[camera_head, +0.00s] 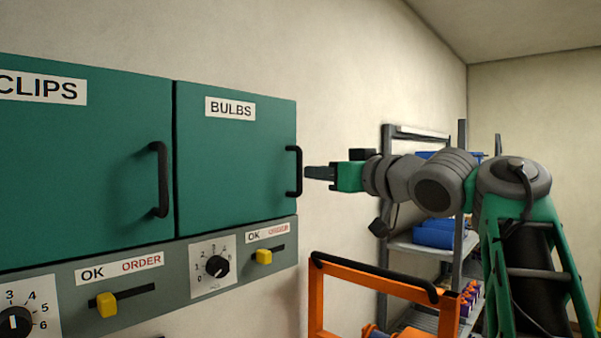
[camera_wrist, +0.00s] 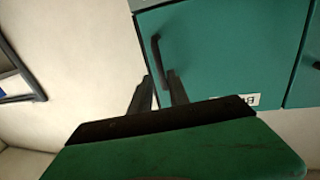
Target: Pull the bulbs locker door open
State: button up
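The green bulbs locker door (camera_head: 240,150) is shut, with a white BULBS label (camera_head: 230,108) near its top. Its black upright bar handle (camera_head: 294,172) is at the door's right edge. My gripper (camera_head: 308,172) is just right of the handle, pointing at it level with its middle. In the wrist view my gripper's two dark fingers (camera_wrist: 159,76) are apart, with a gap between the tips. The handle (camera_wrist: 157,52) shows just beyond the tips there, its near end close to the right finger. I cannot tell whether they touch.
The clips locker door (camera_head: 80,160) is shut beside it on the left. Below runs a grey panel with dials and yellow sliders (camera_head: 263,256). An orange frame with a black bar (camera_head: 385,283) stands below my arm. A metal shelf with blue bins (camera_head: 432,236) is behind.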

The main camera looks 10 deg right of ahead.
aim_at(301, 170)
jog(key=p+x, duration=0.1)
jog(key=x, duration=0.6)
jog(key=shift+w+a+p, duration=0.15)
jog(key=shift+w+p, duration=0.05)
jog(key=shift+p, duration=0.2)
jog(key=shift+c, duration=0.5)
grip_shut()
dwell(0.3)
